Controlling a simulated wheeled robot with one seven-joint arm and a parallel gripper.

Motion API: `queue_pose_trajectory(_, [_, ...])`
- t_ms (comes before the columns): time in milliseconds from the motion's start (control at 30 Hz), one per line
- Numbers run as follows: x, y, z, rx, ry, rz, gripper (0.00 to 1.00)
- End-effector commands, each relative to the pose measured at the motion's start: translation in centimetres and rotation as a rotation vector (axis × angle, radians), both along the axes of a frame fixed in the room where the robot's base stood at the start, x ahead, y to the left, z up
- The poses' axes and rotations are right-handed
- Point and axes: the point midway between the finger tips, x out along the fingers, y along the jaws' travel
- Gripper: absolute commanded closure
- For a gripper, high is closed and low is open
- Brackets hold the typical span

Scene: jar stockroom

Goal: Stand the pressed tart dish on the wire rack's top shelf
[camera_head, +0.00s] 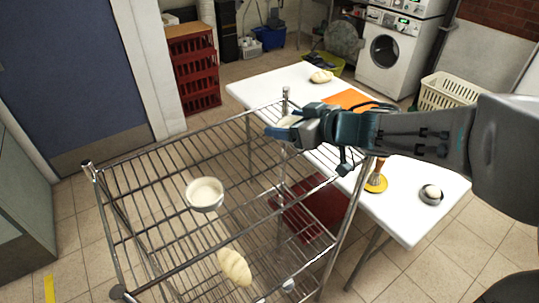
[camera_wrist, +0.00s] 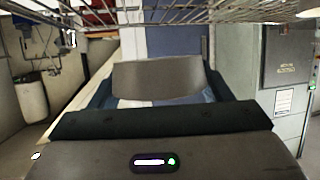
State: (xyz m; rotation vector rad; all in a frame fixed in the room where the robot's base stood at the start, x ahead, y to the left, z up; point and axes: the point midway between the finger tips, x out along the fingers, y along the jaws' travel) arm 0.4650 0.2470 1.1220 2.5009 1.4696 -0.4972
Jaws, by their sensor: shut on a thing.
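My gripper (camera_head: 283,131) is above the far right corner of the wire rack (camera_head: 150,160), near a corner post. It is shut on a small pale thing (camera_head: 290,121), mostly hidden by the fingers; I take it to be the pressed tart dish. In the wrist view the held thing (camera_wrist: 157,82) shows as a grey-brown curved wall between the blue fingers, with a pale patch below it. The rack's top shelf is an open wire grid, largely clear. A white round dish with pale filling (camera_head: 205,194) is within the rack's outline; its shelf level is hard to tell.
A bread loaf (camera_head: 234,267) shows through the wires, seemingly on a lower shelf. Rack posts rise at the corners.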

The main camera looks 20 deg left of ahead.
Motion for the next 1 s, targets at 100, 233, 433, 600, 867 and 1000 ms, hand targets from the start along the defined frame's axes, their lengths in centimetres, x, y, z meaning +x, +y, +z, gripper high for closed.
queue_pose_trajectory(100, [-1.7, 1.7, -1.8, 0.000, 0.001, 0.003, 0.55])
queue_pose_trajectory(233, [-2.6, 2.8, -2.4, 0.001, 0.000, 0.001, 0.55])
queue_pose_trajectory(433, [-2.9, 3.1, -4.5, -0.001, 0.003, -0.001, 0.55])
queue_pose_trajectory(600, [-2.8, 3.0, -6.5, -0.002, 0.001, -0.002, 0.55])
queue_pose_trajectory(867, [-2.8, 3.0, -6.5, 0.001, 0.000, -0.002, 0.55])
queue_pose_trajectory(1000, [-2.8, 3.0, -6.9, 0.000, 0.000, -0.002, 0.55])
